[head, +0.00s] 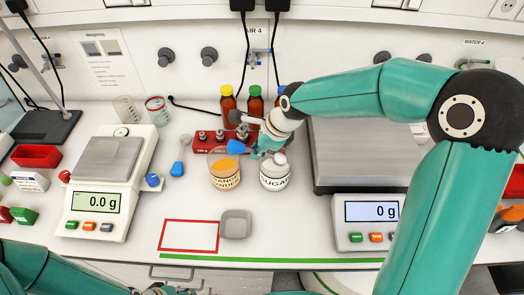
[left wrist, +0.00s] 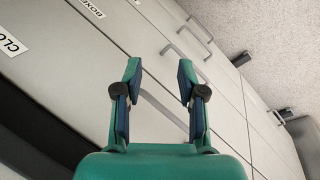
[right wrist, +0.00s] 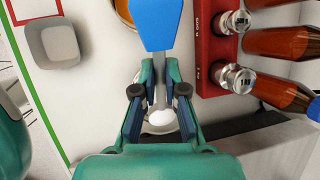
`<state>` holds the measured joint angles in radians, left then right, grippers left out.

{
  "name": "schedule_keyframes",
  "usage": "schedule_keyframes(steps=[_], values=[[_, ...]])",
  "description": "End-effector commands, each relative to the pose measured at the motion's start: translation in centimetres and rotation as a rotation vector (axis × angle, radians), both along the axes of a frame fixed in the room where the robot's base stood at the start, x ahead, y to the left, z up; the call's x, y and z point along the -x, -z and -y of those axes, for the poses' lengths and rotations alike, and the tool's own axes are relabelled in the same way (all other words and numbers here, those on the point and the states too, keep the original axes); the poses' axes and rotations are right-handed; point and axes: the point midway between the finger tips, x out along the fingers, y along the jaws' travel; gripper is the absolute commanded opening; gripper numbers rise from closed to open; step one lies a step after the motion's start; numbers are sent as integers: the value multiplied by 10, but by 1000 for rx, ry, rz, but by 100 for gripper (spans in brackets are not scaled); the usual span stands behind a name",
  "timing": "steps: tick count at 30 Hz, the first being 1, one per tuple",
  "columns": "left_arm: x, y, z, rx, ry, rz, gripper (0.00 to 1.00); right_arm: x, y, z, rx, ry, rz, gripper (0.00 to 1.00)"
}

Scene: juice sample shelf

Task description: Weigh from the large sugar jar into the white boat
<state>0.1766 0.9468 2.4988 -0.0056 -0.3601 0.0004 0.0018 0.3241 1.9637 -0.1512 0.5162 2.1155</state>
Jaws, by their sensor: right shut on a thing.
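The sugar jar (head: 275,178), labelled SUGAR, stands open on the bench right of an orange powder jar (head: 225,176). My right gripper (head: 264,148) is just above and behind the sugar jar. It is shut on a blue-handled spoon (right wrist: 155,22), its shaft between the fingers. A white patch (right wrist: 184,118) shows by the fingers; I cannot tell whether it is powder on the spoon or in the jar. The pale grey-white boat (head: 235,223) lies right of the red outline and shows in the right wrist view (right wrist: 54,42). My left gripper (left wrist: 156,85) is open and empty, facing drawer fronts.
The small balance (head: 108,175) reads 0.0 g with an empty pan; the large balance (head: 365,210) reads 0 g. A red rack (head: 208,143) and several brown bottles (head: 228,104) stand behind the jars. The red-outlined area (head: 189,220) is empty.

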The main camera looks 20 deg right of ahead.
Motion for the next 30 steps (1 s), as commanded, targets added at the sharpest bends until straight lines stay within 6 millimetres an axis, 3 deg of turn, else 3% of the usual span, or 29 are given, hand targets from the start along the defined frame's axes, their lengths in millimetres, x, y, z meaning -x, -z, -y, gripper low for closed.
schedule_keyframes(steps=[11,21,30], values=[[0,2,0,0,0,0,40,-10,-23,-20,255,0,-115,0],[0,3,0,0,0,0,40,-11,-47,-20,328,3,-154,0],[0,3,0,0,0,0,40,-11,-53,-21,352,-5,-166,0]])
